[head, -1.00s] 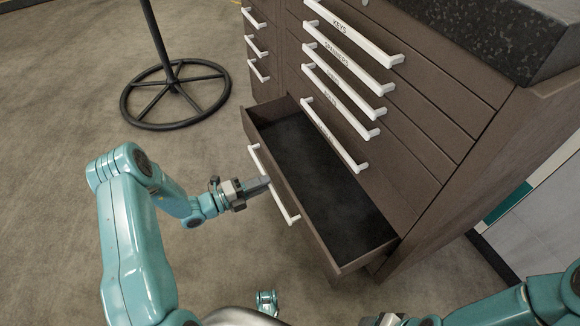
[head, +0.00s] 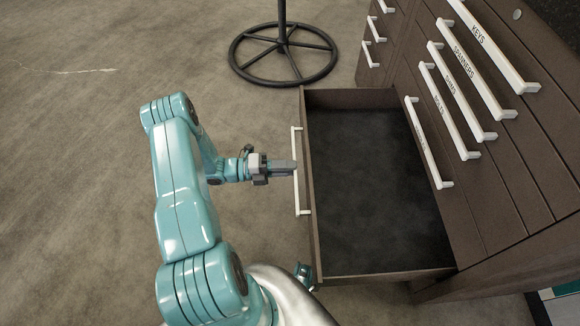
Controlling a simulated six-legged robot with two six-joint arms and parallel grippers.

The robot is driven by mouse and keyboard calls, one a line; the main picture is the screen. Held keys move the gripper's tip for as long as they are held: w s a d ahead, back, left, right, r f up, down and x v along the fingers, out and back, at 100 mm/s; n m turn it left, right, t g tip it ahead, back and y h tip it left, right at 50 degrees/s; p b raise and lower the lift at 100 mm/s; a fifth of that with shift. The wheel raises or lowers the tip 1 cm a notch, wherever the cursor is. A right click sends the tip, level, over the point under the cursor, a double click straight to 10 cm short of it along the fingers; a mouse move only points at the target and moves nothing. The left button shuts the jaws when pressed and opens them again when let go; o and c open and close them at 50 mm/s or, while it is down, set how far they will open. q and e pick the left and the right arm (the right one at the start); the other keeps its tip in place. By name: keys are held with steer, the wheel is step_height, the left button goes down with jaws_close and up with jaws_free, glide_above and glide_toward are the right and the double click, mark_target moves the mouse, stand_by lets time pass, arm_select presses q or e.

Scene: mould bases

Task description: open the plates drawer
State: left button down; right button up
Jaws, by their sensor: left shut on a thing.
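The lowest drawer (head: 372,190) of the brown cabinet stands well open, and its dark inside is empty. Its front faces left, and whatever label it bears cannot be seen from here. A white bar handle (head: 298,198) runs along that front. My left gripper (head: 291,167) reaches in from the left and is shut on the middle of this handle. My right gripper is out of view.
Closed drawers above carry white handles and labels such as KEYS (head: 479,36) and SPANNERS (head: 465,61); the lowest of these labels is unreadable. A black ring-shaped stand base (head: 240,62) is on the floor behind. The floor (head: 80,180) at left is clear.

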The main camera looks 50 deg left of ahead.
arm_select(q)
steer(key=shift+a, duration=0.1)
steer(key=c, duration=1)
jaws_free()
steer(key=shift+c, duration=0.2)
steer(key=p+v, duration=0.1)
steer(key=v, duration=1.5)
steer(key=shift+p, duration=0.3)
steer(key=shift+s+a, duration=0.1)
